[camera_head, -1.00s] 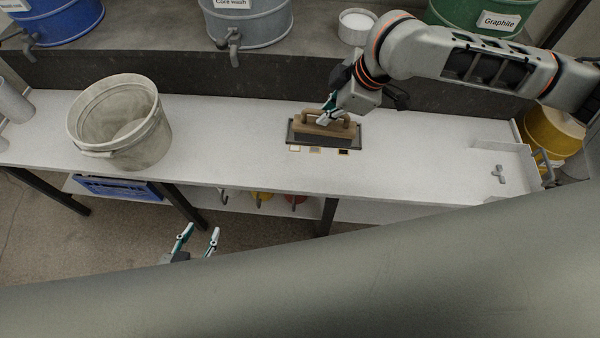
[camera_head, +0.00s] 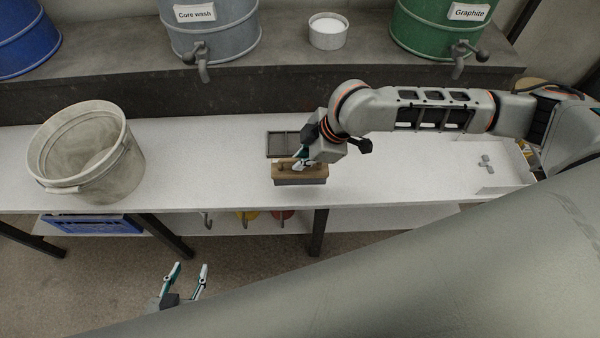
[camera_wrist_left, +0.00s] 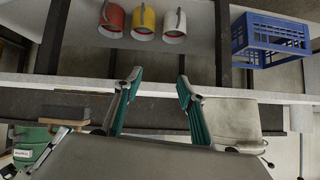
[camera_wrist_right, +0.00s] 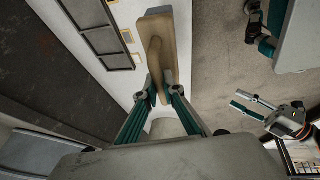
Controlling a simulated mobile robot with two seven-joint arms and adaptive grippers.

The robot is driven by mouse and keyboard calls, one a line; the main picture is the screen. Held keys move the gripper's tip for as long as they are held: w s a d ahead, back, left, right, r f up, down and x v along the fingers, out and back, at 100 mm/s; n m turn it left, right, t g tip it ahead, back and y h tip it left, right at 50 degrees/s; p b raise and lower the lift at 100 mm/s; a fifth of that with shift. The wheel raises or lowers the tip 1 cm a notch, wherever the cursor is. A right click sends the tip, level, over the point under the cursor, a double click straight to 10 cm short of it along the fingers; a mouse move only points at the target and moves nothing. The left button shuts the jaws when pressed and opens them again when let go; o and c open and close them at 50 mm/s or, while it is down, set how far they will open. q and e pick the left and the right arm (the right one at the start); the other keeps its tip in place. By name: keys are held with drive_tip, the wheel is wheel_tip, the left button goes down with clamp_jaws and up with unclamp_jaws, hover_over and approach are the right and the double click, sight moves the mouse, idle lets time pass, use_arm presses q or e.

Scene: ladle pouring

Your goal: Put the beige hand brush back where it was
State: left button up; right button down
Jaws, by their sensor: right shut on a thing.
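The beige hand brush (camera_head: 300,174) is in my right gripper (camera_head: 301,162), which is shut on its handle. The brush is in front of a dark shallow tray (camera_head: 283,144) with dividers, near the table's front edge; whether it touches the table is unclear. In the right wrist view the brush (camera_wrist_right: 165,50) lies between the fingertips, beside the tray (camera_wrist_right: 98,30) and small framed labels (camera_wrist_right: 127,37). My left gripper (camera_head: 188,272) is open and empty, low in front of the table; its spread fingers also show in the left wrist view (camera_wrist_left: 160,82).
A large grey bucket (camera_head: 125,165) stands on the white table (camera_head: 210,165) at left. A low-walled corner with small grey pieces (camera_head: 486,161) is at right. Drums and a white tub (camera_head: 328,31) stand on the back ledge. A blue crate (camera_head: 90,224) and mugs (camera_wrist_left: 143,22) are below.

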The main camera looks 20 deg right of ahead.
sight(305, 169)
drive_tip(key=shift+f, duration=0.4)
wheel_tip(305, 169, down, 5)
drive_tip(key=shift+f+b, duration=0.1)
drive_tip(key=shift+b, duration=0.8)
use_arm(q)
drive_tip(key=shift+w+a, duration=0.3)
drive_tip(key=shift+w, duration=0.3)
use_arm(e)
drive_tip(key=shift+f, duration=0.1)
drive_tip(key=c, duration=2.2)
unclamp_jaws()
use_arm(q)
drive_tip(key=shift+s+f, duration=0.1)
drive_tip(key=shift+f, duration=0.05)
use_arm(e)
drive_tip(key=shift+o, duration=0.2)
use_arm(q)
drive_tip(key=shift+f, duration=0.1)
